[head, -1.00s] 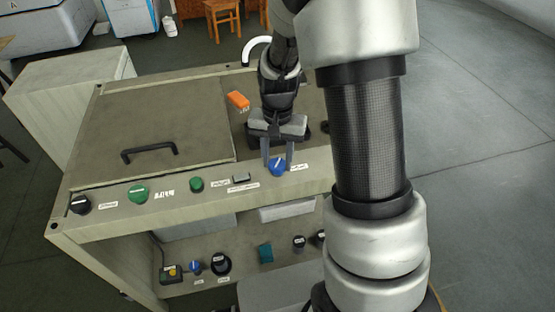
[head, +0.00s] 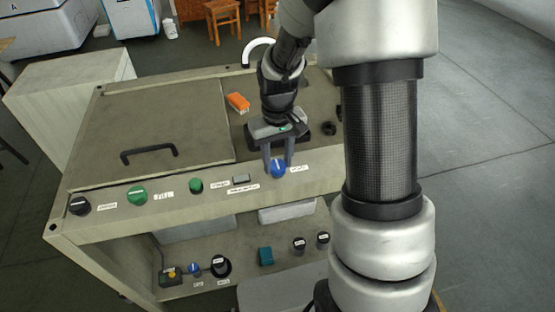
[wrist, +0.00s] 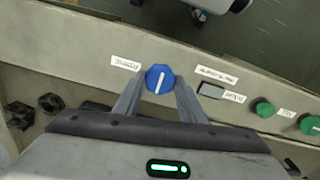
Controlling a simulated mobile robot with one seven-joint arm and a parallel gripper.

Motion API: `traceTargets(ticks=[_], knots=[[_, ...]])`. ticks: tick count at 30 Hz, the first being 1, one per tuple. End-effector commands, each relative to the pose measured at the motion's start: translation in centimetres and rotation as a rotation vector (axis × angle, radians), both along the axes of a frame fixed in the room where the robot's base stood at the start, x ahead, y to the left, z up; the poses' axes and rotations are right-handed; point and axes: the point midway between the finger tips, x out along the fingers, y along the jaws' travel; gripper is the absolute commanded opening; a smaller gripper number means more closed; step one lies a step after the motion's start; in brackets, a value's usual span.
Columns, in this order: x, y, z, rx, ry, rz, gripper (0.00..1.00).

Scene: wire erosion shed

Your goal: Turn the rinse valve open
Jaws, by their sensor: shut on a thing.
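A blue knob (head: 278,169) with a white pointer line sits on the front ledge of the bench, beside a small white label. My gripper (head: 278,163) reaches down from behind, its two fingers on either side of the knob and shut on it. In the wrist view the blue knob (wrist: 160,79) lies between the fingertips, its white line almost upright and leaning slightly right. The label texts are too small to read, so I cannot tell which one names the rinse valve.
Green knobs (head: 137,196) and a black knob (head: 79,205) line the same ledge to the left. A lid with a black handle (head: 149,152) and an orange block (head: 238,102) are on top.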

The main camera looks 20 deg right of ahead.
Motion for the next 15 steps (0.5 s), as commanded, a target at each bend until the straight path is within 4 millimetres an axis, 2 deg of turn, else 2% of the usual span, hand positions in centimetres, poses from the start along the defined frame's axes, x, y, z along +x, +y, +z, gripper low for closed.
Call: traceTargets(ticks=[14, 15], knots=[[0.02, -0.01, 0.08, -0.001, 0.0, 0.015, 0.15], [0.02, -0.01, 0.08, -0.001, 0.0, 0.015, 0.42]])
